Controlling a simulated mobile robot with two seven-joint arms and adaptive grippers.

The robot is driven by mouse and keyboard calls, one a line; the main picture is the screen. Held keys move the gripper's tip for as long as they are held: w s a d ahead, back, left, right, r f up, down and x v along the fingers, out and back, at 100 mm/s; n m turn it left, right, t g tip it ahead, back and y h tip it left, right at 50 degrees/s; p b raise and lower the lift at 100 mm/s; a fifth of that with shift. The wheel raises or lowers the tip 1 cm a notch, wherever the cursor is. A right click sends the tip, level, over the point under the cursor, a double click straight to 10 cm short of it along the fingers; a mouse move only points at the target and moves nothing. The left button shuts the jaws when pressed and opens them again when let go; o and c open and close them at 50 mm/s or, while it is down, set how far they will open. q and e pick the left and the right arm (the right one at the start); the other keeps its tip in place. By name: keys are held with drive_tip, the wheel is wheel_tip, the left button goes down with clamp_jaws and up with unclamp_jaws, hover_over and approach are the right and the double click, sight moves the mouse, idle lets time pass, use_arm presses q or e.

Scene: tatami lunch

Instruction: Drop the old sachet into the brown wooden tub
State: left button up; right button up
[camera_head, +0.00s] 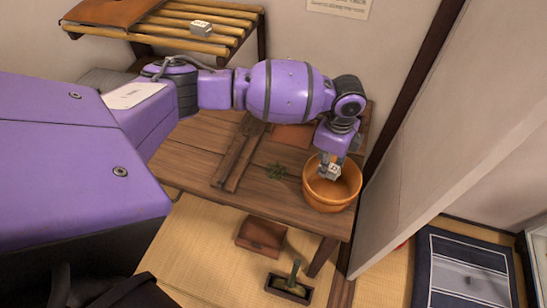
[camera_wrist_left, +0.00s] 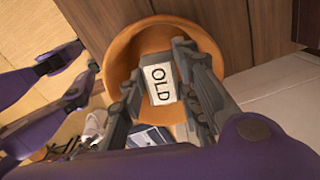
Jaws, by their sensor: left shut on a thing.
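The old sachet (camera_head: 333,171) is a small whitish packet; in the left wrist view the sachet (camera_wrist_left: 159,84) shows the word OLD. My left gripper (camera_head: 331,166) is shut on it, with a finger on each side. The brown wooden tub (camera_head: 350,196) is a round orange-brown bowl at the right end of the low table. The gripper holds the sachet over the tub's opening, and the tub (camera_wrist_left: 122,55) is behind it in the wrist view. The exact height above the tub floor is unclear. My right gripper is not clearly in view.
Another small pale packet (camera_head: 201,28) lies on the slatted rack (camera_head: 175,30). A wall panel stands close right of the tub. A brown box (camera_head: 260,237) is on the tatami.

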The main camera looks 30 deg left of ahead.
use_arm(q)
drive_tip(key=shift+f, duration=0.4)
drive_tip(key=shift+w+r, duration=0.1)
drive_tip(key=o, duration=0.8)
drive_tip(key=shift+o, duration=0.5)
wheel_tip(320, 180, up, 12)
use_arm(e)
drive_tip(key=shift+w, duration=0.15)
